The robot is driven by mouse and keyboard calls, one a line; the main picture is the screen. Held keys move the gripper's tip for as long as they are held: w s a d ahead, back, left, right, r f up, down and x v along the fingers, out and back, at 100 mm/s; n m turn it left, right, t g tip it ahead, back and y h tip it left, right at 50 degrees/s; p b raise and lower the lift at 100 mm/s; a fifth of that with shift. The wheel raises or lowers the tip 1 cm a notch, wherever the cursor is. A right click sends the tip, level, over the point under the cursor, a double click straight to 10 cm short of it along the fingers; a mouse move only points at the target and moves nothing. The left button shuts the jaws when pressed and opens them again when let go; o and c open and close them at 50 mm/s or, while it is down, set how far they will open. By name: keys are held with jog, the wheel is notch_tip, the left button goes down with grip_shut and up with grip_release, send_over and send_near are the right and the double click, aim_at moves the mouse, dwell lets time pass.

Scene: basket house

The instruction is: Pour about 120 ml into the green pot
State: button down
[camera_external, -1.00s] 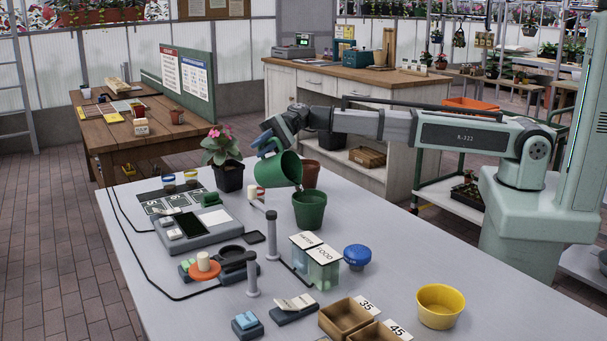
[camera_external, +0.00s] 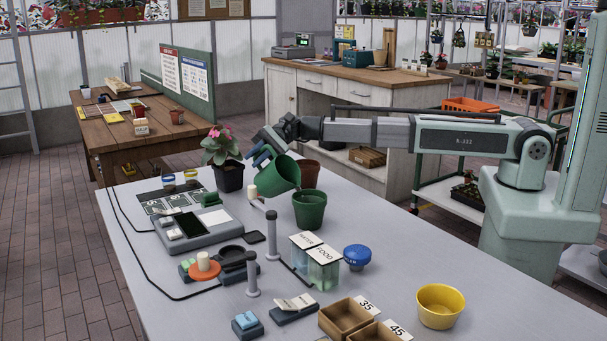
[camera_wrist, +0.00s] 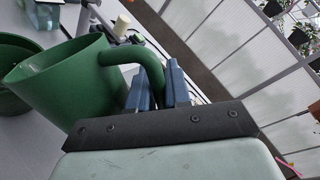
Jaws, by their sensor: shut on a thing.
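My gripper (camera_external: 262,157) is shut on the handle of a green jug (camera_external: 277,176). The jug is held tilted, its mouth facing right, just above and left of the green pot (camera_external: 310,210). The green pot stands upright on the grey table, open at the top. In the wrist view my gripper's blue fingers (camera_wrist: 160,88) grip the jug's curved handle. The jug (camera_wrist: 62,85) fills the left side there, with part of the green pot (camera_wrist: 10,58) behind its mouth.
A brown pot (camera_external: 309,173) stands behind the jug, and a flowering plant (camera_external: 222,158) to its left. A yellow bowl (camera_external: 440,306) is at front right.

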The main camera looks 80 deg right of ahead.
jog(key=shift+w+d+f+m+g, duration=0.15)
jog(key=shift+w+d+f+m, duration=0.1)
jog(key=shift+w+f+m, duration=0.4)
jog(key=shift+w+d+f+m+g, duration=0.2)
jog(key=shift+w+f+m, duration=0.25)
jog(key=shift+f+m, duration=0.35)
jog(key=shift+w, duration=0.1)
jog(key=shift+w+d+f+m+y+b, duration=0.25)
jog(key=shift+w+d+m+y+b, duration=0.1)
jog(key=shift+w+m, duration=0.55)
jog(key=shift+w+d+f+m+y+b, duration=0.25)
jog(key=shift+w+m, duration=0.3)
jog(key=shift+m, duration=0.6)
jog(key=shift+w+d+f+m+y+b, duration=0.2)
jog(key=shift+w+d+m+y+b, duration=0.15)
jog(key=shift+w+m, duration=0.55)
jog(key=shift+s+r, duration=0.1)
